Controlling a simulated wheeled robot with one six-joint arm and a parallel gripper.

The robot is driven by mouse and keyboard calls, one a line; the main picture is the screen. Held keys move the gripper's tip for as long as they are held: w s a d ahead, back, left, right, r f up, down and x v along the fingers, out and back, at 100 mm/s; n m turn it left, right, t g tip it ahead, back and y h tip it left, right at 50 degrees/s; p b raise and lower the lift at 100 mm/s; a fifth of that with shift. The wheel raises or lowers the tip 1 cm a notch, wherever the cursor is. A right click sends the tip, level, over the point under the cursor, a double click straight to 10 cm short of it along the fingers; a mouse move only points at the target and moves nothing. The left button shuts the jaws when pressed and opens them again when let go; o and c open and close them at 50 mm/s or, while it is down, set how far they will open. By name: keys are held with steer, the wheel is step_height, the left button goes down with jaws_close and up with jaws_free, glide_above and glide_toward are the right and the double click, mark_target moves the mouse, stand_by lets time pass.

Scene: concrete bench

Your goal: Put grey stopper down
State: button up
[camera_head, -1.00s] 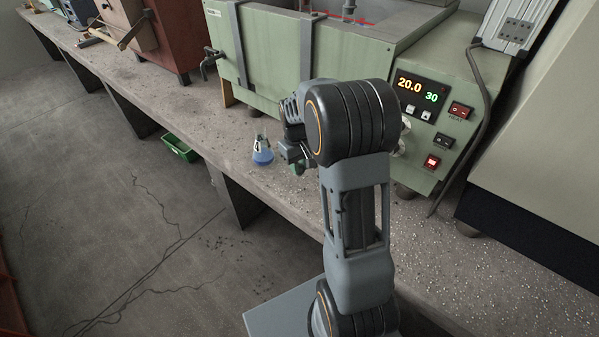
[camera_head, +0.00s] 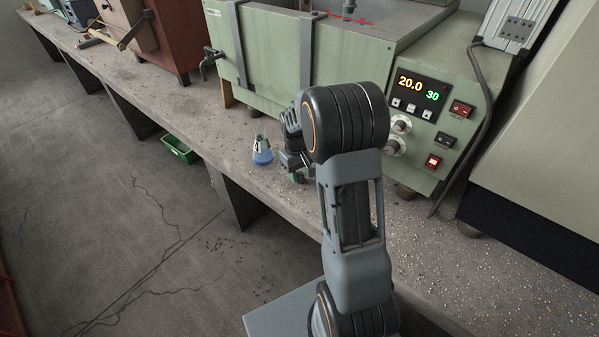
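My gripper (camera_head: 292,166) is low over the bench, just right of a conical flask (camera_head: 262,154) with blue liquid. The flask stands upright on the bench, apart from the gripper as far as I can see. I cannot make out a grey stopper; it may be hidden by the dark gripper or too small to tell. A small green thing (camera_head: 298,177) shows at the underside of the gripper, partly hidden by it. Whether the fingers are open or shut does not show.
A pale green bath unit (camera_head: 270,52) with a lit control panel (camera_head: 422,90) stands behind my arm. The concrete bench (camera_head: 205,122) is clear left of the flask; its front edge is close. A green bin (camera_head: 180,150) is on the floor.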

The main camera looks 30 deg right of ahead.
steer(key=shift+o, duration=0.9)
step_height(320, 180, up, 12)
steer(key=w+p, duration=0.1)
steer(key=p, duration=0.1)
steer(key=s+a+r+t, duration=0.1)
steer(key=s+a, duration=0.3)
steer(key=s, duration=0.4)
steer(key=s+a+r+m+t, duration=0.1)
steer(key=s+a+t, duration=0.2)
steer(key=s, duration=0.6)
steer(key=shift+a+r, duration=0.3)
steer(key=shift+a, duration=0.9)
